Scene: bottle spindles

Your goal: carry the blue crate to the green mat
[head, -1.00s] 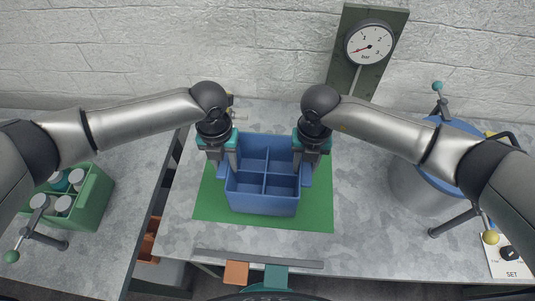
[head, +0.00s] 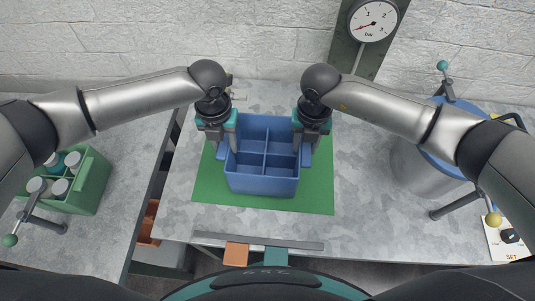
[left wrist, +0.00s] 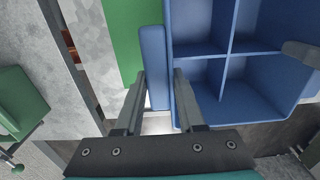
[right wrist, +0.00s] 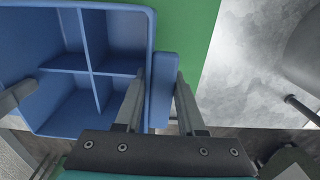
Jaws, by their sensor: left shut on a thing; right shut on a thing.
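The blue crate (head: 262,185) is upright, with several empty compartments. It is over the middle of the green mat (head: 318,190), which shows on its left, right and front sides. I cannot tell for sure whether its base touches the mat. My left gripper (head: 231,150) is shut on the crate's left handle, a blue bar (left wrist: 154,70) between the fingers in the left wrist view. My right gripper (head: 304,152) is shut on the right handle, which shows in the right wrist view (right wrist: 163,90).
A green carrier (head: 92,187) with white-capped bottles stands on a separate table at left, across a gap. A large metal drum (head: 415,175) with a blue top stands at right, near a panel marked SET (head: 508,238). A pressure gauge (head: 373,22) is at the back wall.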

